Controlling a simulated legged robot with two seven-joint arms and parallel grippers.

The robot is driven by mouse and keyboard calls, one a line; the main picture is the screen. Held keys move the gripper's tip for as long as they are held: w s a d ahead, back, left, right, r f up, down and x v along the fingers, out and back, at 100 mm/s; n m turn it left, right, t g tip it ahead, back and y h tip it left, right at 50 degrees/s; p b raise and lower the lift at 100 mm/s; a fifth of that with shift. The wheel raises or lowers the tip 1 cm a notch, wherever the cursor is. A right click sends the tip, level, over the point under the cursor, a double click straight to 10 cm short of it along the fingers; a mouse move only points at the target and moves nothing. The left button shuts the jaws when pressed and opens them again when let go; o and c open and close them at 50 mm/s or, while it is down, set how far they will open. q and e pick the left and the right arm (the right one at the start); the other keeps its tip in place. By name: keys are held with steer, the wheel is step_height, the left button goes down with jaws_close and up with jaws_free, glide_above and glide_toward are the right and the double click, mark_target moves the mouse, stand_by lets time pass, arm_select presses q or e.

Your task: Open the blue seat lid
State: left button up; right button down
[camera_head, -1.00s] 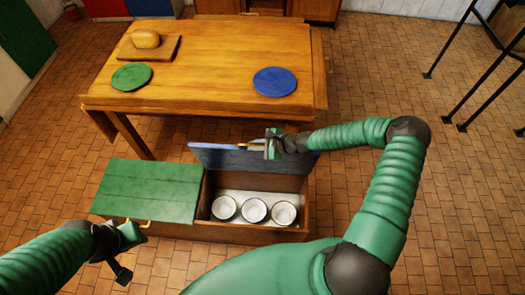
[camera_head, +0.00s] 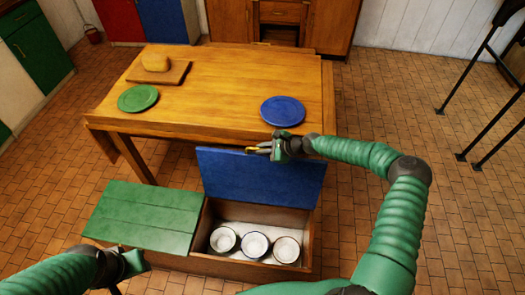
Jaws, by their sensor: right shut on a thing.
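The blue seat lid (camera_head: 262,181) stands raised at the back of its compartment in the wooden bench box (camera_head: 305,252), close to upright, its broad blue face showing. My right gripper (camera_head: 262,150) is at the lid's top edge, shut on its small brass-coloured handle (camera_head: 256,150). The compartment beneath is open and holds three white bowls (camera_head: 255,244). The green seat lid (camera_head: 147,213) beside it lies shut. My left gripper (camera_head: 134,264) is low at the left, by the green lid's front edge; its fingers are mostly hidden.
A wooden table (camera_head: 215,85) stands just behind the bench, with a green plate (camera_head: 138,98), a blue plate (camera_head: 283,110) and a loaf on a board (camera_head: 158,72). A black metal frame (camera_head: 488,95) stands at the right. Tiled floor is clear right of the bench.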

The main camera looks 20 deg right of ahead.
steer(key=c, duration=1.5)
jaws_free()
steer(key=v, duration=1.6)
steer(key=shift+s+d+r+p, duration=0.2)
steer(key=shift+s+r+p, duration=0.05)
steer(key=shift+p, duration=0.15)
